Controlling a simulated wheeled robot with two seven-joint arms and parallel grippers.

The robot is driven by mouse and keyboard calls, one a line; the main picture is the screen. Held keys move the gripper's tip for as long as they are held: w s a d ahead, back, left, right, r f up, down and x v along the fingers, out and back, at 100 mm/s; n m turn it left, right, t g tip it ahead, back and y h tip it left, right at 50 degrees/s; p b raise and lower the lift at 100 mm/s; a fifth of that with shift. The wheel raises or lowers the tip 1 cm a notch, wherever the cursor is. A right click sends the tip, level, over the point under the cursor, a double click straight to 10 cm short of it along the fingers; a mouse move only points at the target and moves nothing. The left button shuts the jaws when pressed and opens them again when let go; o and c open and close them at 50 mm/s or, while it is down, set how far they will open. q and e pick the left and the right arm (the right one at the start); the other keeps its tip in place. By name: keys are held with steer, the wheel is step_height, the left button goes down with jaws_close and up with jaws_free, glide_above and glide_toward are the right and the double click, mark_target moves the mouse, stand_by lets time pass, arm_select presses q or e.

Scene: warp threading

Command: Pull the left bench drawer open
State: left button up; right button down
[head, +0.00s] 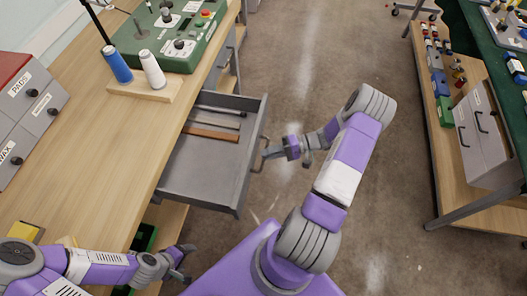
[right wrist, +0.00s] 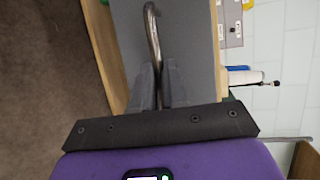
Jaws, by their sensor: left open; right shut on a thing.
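The bench drawer (head: 232,192) is grey and stands pulled out from the wooden bench, with long thin tools (head: 212,133) lying inside. My right gripper (head: 272,152) is at the drawer's front, shut on its bar handle (head: 257,160). In the right wrist view the metal handle (right wrist: 152,35) runs down between the fingers of my right gripper (right wrist: 160,85), in front of the grey drawer front (right wrist: 188,45). My left gripper (head: 185,262) is open and empty beside the bench's near edge, below and apart from the drawer.
A green control box (head: 185,28) and a wooden stand with blue (head: 117,65) and white (head: 153,70) spools are on the bench top (head: 95,140). Labelled grey drawer boxes (head: 28,110) stand at the left. Another bench (head: 440,150) is at the right. Open floor lies between.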

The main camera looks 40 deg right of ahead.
stand_by(0.3)
steer(key=c, duration=1.2)
jaws_free()
steer(key=shift+o, duration=0.2)
steer(key=v, duration=0.7)
steer(key=shift+s+d+p, duration=0.15)
steer(key=shift+d+p, duration=0.1)
steer(key=shift+p, duration=0.15)
